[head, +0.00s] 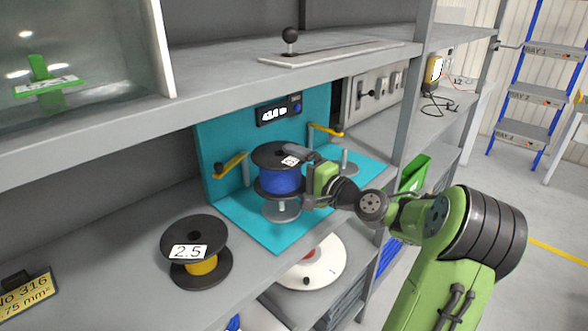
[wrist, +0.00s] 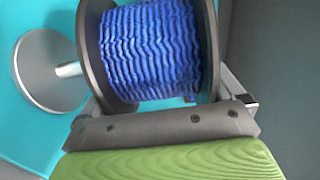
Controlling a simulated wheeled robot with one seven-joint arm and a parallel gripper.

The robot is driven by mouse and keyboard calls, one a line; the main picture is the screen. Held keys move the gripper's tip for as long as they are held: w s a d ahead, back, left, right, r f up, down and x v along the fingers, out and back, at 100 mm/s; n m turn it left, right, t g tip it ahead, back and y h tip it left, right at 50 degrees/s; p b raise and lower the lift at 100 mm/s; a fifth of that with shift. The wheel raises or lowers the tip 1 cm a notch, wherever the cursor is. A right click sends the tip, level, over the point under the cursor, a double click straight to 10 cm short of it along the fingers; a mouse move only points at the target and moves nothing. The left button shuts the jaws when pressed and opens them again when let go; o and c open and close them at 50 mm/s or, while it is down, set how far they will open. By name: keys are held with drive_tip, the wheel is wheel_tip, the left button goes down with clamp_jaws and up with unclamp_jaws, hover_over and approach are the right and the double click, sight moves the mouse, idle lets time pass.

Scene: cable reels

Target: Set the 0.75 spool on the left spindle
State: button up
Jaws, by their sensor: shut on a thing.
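My gripper (head: 305,178) is shut on the blue spool (head: 279,180), which has black flanges and a small white label too small to read. The spool is upright, above the round grey base of the left spindle (head: 281,211). A short stretch of post shows below its lower flange; I cannot tell whether the post is inside the bore. In the wrist view the blue winding (wrist: 150,50) fills the space beyond the jaw. A grey disc with a post (wrist: 48,72) lies left of it, the post's end meeting the flange edge. The right spindle (head: 345,168) stands empty.
The teal stand has yellow levers (head: 230,164) and a display (head: 279,111) on its back panel. A yellow spool marked 2.5 (head: 196,252) stands on the shelf to the left. A yellow card (head: 27,297) reads "No 316" and ".75 mm²". The upper shelf (head: 220,75) overhangs.

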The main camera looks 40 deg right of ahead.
sight(300, 185)
idle(0.4)
drive_tip(key=shift+s+f+b, duration=0.2)
drive_tip(key=shift+f+b, duration=0.3)
drive_tip(key=shift+f, duration=0.5)
drive_tip(key=shift+w+f+b, duration=0.2)
drive_tip(key=shift+f+b, duration=0.15)
drive_tip(key=shift+f, duration=0.15)
drive_tip(key=shift+f+b, duration=0.1)
drive_tip(key=shift+b, duration=0.2)
drive_tip(key=shift+a+f+b, duration=0.15)
drive_tip(key=shift+f+b, duration=0.7)
drive_tip(key=shift+f, duration=0.25)
